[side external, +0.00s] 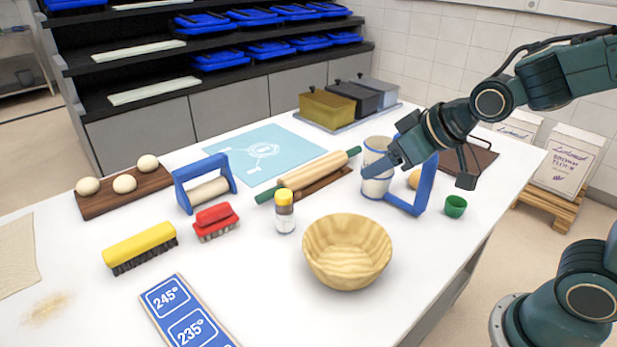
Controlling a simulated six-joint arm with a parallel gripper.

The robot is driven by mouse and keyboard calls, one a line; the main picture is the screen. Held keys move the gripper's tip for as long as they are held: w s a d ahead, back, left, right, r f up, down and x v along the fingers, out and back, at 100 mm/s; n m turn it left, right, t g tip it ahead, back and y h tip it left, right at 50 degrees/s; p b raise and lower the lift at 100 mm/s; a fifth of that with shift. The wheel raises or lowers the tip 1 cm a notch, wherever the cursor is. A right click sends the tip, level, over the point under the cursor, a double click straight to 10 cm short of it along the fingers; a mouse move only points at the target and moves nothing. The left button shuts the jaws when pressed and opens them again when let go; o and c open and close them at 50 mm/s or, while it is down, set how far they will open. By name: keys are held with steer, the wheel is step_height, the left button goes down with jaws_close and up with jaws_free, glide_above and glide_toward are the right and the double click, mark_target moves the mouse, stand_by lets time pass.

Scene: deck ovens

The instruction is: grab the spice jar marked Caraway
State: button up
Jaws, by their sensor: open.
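A small spice jar (285,214) with a yellow-orange cap and a pale label stands upright on the white table, left of the wooden bowl. Its label is too small to read, so I cannot tell whether it says Caraway. No other similar jar shows clearly. My gripper (420,175) is open and well to the right of the jar, apart from it. It is in front of a pale, blue-banded canister (376,188) and close to a blue frame (423,195) in the picture. I cannot tell whether it touches either.
The wooden bowl (347,252) is just right of the jar. A rolling pin (310,176) lies behind it. A red brush (215,222), a yellow brush (140,246) and a blue-framed roller (205,184) are to its left. A green cup (455,206) stands at right. The table before the jar is clear.

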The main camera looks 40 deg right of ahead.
steer(key=t+y, duration=0.1)
steer(key=t, duration=0.1)
glide_toward(291, 202)
steer(key=d+r, duration=0.2)
steer(key=d, duration=0.1)
steer(key=shift+w+a+f+n+t+y, duration=0.25)
steer(key=shift+w+a+f+t, duration=0.35)
steer(key=shift+f, duration=0.5)
steer(key=shift+w+a+f+n+t+y, duration=0.25)
steer(key=shift+w+a+f, duration=0.3)
steer(key=shift+w+f, duration=0.45)
steer(key=shift+w+a+f+n+t+y, duration=0.25)
steer(key=shift+w+a+f+t, duration=0.3)
steer(key=shift+f, duration=0.6)
steer(key=shift+w, duration=0.2)
steer(key=shift+x, duration=0.75)
steer(key=shift+x, duration=2.9)
steer(key=shift+f, duration=0.1)
steer(key=shift+c, duration=0.4)
steer(key=c, duration=1)
